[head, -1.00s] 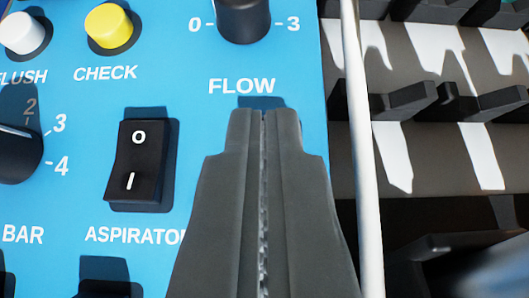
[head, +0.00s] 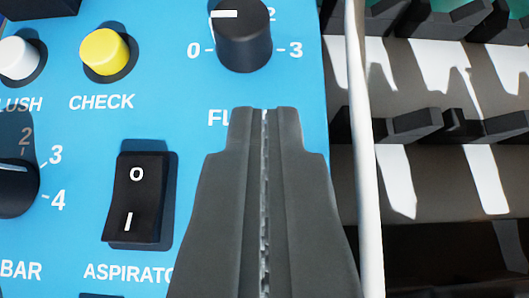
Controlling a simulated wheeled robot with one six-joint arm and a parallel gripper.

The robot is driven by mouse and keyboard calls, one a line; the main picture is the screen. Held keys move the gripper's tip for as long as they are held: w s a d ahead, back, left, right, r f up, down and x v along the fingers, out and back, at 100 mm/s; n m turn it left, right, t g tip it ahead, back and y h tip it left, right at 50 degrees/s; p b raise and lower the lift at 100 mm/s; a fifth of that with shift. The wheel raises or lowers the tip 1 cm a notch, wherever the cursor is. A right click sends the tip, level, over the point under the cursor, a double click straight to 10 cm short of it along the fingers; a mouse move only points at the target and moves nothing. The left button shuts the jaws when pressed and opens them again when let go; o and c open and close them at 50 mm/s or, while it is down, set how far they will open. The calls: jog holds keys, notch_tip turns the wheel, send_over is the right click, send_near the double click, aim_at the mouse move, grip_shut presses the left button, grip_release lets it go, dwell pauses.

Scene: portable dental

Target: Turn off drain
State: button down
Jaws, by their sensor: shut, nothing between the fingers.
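No control labelled drain can be read in the head view. My gripper (head: 265,112) is shut and empty, pointing up the picture over the blue panel (head: 190,120). Its tips hide most of the FLOW label, below the black flow knob (head: 244,45). The black ASPIRATOR rocker switch (head: 138,198), marked O above and I below, is left of my gripper and apart from it. I cannot tell whether the tips touch the panel. The part of the panel under my gripper is hidden.
A yellow CHECK button (head: 104,52) and a white flush button (head: 18,58) stand at upper left. A black BAR knob (head: 14,180) is cut off at the left edge. A white rim (head: 365,150) bounds the panel; a dark slotted rack (head: 440,185) lies beyond it.

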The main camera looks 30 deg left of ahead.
jog(key=shift+r, duration=0.1)
notch_tip(320, 180, up, 4)
jog(key=shift+w+a+r, duration=0.1)
jog(key=shift+w, duration=0.05)
jog(key=w+r+v, duration=0.1)
jog(key=v, duration=0.8)
jog(key=shift+s+a+r, duration=0.2)
jog(key=shift+r, duration=0.35)
